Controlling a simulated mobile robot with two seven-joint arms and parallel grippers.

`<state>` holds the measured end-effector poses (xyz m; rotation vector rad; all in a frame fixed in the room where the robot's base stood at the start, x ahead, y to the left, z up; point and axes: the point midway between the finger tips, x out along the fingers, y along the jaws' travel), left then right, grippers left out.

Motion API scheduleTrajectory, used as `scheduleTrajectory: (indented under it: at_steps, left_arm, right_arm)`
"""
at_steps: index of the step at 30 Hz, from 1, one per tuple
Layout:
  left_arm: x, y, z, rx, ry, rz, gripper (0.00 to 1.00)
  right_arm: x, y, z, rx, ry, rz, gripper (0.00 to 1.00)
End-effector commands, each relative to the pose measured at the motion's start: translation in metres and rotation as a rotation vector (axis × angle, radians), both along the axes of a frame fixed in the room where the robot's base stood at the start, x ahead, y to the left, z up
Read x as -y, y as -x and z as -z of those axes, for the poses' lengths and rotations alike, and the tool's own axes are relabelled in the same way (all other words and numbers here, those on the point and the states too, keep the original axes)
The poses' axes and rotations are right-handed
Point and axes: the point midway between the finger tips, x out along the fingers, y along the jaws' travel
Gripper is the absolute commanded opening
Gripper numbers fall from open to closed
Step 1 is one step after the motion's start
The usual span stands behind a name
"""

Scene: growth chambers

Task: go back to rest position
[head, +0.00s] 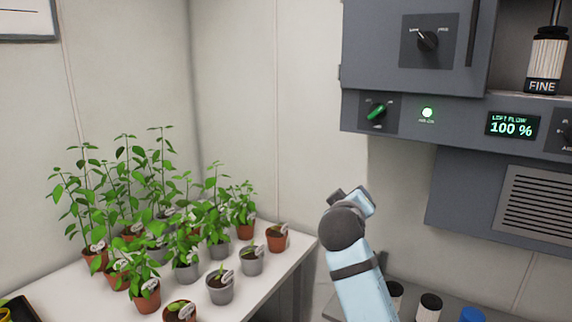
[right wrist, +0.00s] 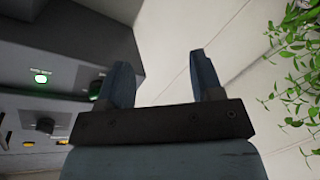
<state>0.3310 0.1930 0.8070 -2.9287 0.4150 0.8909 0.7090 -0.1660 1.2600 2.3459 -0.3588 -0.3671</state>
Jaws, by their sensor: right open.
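My right gripper (right wrist: 160,62) is in the right wrist view with its two blue-grey fingers spread wide apart. Nothing is between them. In the head view my light blue arm rises from the bottom, right of centre, and ends at a dark rounded joint in front of the pale wall, below the grey cabinet. The fingers cannot be made out there. My left gripper is not in view.
A grey cabinet (head: 390,112) with knobs, a green lamp (head: 427,112) and a display (head: 512,126) hangs at the right. Several potted plants crowd a white table (head: 262,283) at the left. Lidded containers (head: 428,307) stand on a lower surface by my arm.

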Motion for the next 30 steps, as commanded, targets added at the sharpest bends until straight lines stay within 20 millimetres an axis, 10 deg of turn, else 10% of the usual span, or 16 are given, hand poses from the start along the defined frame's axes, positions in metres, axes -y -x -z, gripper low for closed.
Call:
scheduleTrajectory:
  at_steps: [8,15,24,30]
  left_arm:
    - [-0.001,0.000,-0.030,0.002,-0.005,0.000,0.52]
    - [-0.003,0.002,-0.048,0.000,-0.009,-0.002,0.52]
    - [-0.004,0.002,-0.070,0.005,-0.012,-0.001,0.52]
    - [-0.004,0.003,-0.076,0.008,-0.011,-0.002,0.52]
  right_arm:
    - [0.008,0.062,0.178,-0.153,-0.167,-0.196,0.60]
    - [0.014,0.170,0.292,-0.258,-0.380,-0.303,0.60]
    - [0.026,0.325,0.365,-0.348,-0.666,-0.332,0.60]
    - [0.031,0.375,0.376,-0.366,-0.761,-0.320,0.60]
